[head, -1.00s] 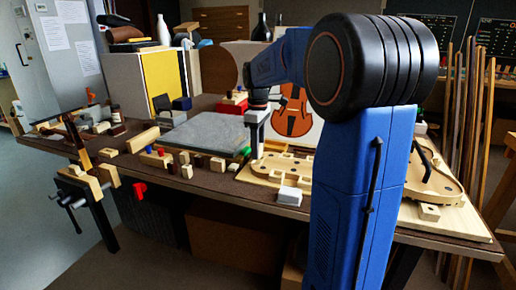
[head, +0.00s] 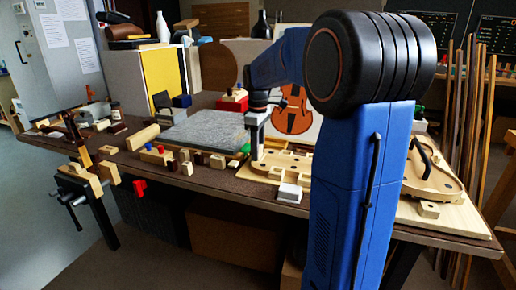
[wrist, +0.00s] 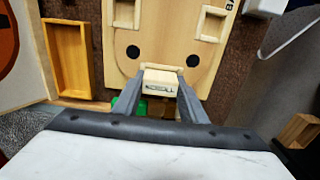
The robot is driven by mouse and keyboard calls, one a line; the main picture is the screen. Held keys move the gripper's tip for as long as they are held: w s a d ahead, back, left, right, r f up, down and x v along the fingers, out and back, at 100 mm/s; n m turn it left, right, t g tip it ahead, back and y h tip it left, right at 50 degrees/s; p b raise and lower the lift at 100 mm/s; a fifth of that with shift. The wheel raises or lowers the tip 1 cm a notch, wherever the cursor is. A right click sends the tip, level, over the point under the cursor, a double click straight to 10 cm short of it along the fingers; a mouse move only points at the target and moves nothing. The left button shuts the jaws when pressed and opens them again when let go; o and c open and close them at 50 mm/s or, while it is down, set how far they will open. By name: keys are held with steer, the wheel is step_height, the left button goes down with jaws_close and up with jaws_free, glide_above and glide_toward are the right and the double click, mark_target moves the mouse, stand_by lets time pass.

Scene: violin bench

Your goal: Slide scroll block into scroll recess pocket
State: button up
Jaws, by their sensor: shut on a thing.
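My gripper (wrist: 160,98) is shut on a small pale wooden block with dark lettering, the scroll block (wrist: 159,85). The block sits between the fingertips at the near edge of the light wooden board (wrist: 155,48). A thin pale rim shows just beyond the block. I cannot tell whether the block is inside the scroll recess pocket or above it, as block and fingers cover that spot. In the head view my gripper (head: 255,152) points down at the left end of the board (head: 290,163). The block cannot be made out there.
The board has rectangular pockets (wrist: 211,24) and dark round holes. A wooden tray (wrist: 67,55) lies left of it in the wrist view. A white block (head: 289,193) stands at the table's front edge. A grey slab (head: 205,131) and several small blocks lie left of my gripper.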

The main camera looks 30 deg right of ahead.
steer(key=o, duration=1.1)
step_height(320, 180, up, 17)
steer(key=shift+r, duration=0.2)
stand_by(0.5)
steer(key=s+a+f+m+t, duration=0.1)
steer(key=s+a+f, duration=0.15)
steer(key=s, duration=0.25)
steer(key=s+a+f+m+t, duration=0.1)
steer(key=s+a+f+m, duration=0.1)
steer(key=s+a, duration=0.25)
steer(key=s+a+f+m, duration=0.1)
steer(key=s+a+f, duration=0.2)
steer(key=s, duration=0.3)
steer(key=s+a+f+m+t, duration=0.1)
steer(key=s+a+f, duration=0.2)
steer(key=s+f, duration=0.4)
steer(key=s+a+f+m+t, duration=0.1)
steer(key=s+a+f+m, duration=0.1)
steer(key=s+f, duration=0.5)
steer(key=shift+s+a+f+m+t, duration=0.3)
steer(key=shift+s+a+f+t, duration=0.05)
steer(key=shift+a+f+t, duration=0.05)
